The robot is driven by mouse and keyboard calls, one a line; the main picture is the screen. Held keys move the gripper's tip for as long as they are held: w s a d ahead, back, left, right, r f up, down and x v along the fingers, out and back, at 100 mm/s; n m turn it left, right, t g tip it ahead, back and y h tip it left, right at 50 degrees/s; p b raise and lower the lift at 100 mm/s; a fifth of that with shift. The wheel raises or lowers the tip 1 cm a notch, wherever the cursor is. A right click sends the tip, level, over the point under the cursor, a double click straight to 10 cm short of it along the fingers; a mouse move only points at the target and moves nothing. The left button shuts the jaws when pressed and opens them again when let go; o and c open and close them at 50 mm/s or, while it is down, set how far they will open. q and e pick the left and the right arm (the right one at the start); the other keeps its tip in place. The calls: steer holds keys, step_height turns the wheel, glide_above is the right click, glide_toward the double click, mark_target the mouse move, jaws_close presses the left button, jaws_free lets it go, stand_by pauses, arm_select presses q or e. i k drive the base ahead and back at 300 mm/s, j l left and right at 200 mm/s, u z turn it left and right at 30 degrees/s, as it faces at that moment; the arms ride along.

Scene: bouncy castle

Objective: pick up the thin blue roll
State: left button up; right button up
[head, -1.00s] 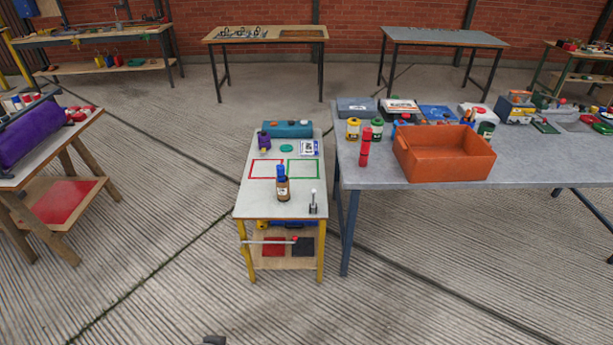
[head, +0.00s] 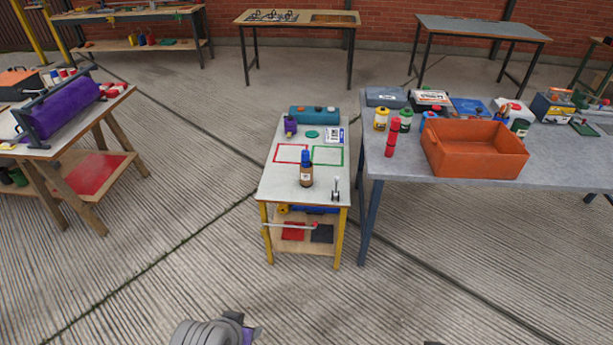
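A long blue roll-like thing (head: 318,209) lies on the lower level of the small white-topped table, just under its top. It is partly hidden by the tabletop edge and a yellow round thing at its left, so I cannot tell how thin it is. My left arm shows at the bottom edge as grey rounded links with a purple and dark part at the end. Its fingertips cannot be made out, and it is well apart from the small table. Only a dark sliver shows at the bottom edge right of centre; my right gripper is not in view.
A grey table with an orange bin (head: 474,150) stands close on the right. A purple roll (head: 62,107) is on the left bench. The floor in front is clear.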

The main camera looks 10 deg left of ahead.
mark_target(305, 153)
steer(key=i+j, duration=0.2)
steer(key=i, duration=0.35)
steer(key=i+j+u, duration=0.1)
steer(key=i+j, duration=0.15)
steer(key=i, duration=0.35)
steer(key=i+j, duration=0.2)
steer(key=i, duration=0.35)
